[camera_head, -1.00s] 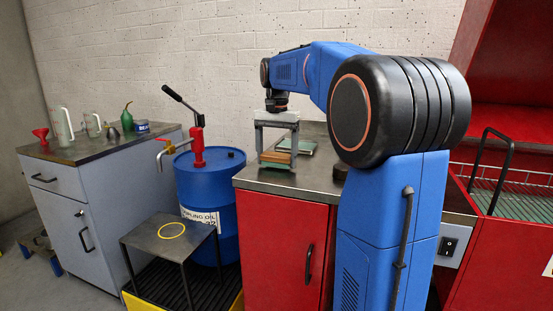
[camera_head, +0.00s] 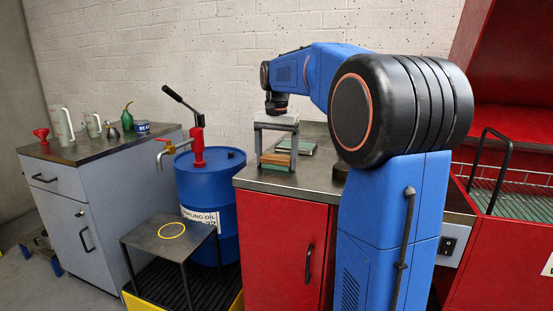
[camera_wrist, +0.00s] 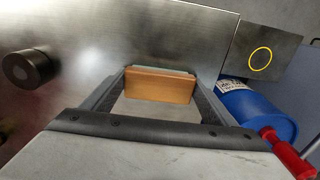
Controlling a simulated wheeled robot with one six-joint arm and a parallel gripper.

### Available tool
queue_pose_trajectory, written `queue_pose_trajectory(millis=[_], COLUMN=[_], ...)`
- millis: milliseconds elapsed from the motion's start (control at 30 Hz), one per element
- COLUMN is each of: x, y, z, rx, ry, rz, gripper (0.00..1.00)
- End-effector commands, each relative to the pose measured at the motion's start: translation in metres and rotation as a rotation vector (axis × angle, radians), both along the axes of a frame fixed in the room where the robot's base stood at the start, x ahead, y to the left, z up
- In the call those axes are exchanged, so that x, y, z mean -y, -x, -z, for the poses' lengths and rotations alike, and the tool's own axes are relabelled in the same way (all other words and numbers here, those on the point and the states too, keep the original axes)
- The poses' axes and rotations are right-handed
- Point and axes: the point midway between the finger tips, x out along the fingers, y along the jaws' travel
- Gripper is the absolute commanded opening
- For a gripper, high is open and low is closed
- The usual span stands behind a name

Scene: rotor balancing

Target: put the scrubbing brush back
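The scrubbing brush (camera_head: 275,159), a brown wooden block with a greenish underside, is low over the left part of the red cabinet's steel top. My gripper (camera_head: 276,162) points down with one finger at each end of the block. In the wrist view the orange-brown block of the brush (camera_wrist: 160,86) spans the space between the two grey fingers of my gripper (camera_wrist: 160,80), with no clear gap at either end. My gripper appears shut on it. I cannot tell whether the underside touches the top.
A flat tray with a green inside (camera_head: 304,146) lies behind the gripper on the steel top (camera_head: 265,181). A dark round knob-like thing (camera_wrist: 30,68) is on that top. A blue oil drum (camera_head: 228,193) with a red pump and a low table (camera_head: 150,233) stand left.

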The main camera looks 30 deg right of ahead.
Motion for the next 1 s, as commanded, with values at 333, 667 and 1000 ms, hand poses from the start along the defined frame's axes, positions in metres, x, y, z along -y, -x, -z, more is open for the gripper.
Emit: queue_pose_trajectory(millis=[333, 667, 1000], x=[0.0, 0.001, 0.001], y=[0.002, 0.001, 0.001], z=[0.01, -0.046, -0.106], rx=[-0.03, -0.021, -0.018], ry=[-0.009, -0.006, -0.005], rz=[0.002, 0.002, 0.001], gripper=[0.96, 0.96, 0.96])
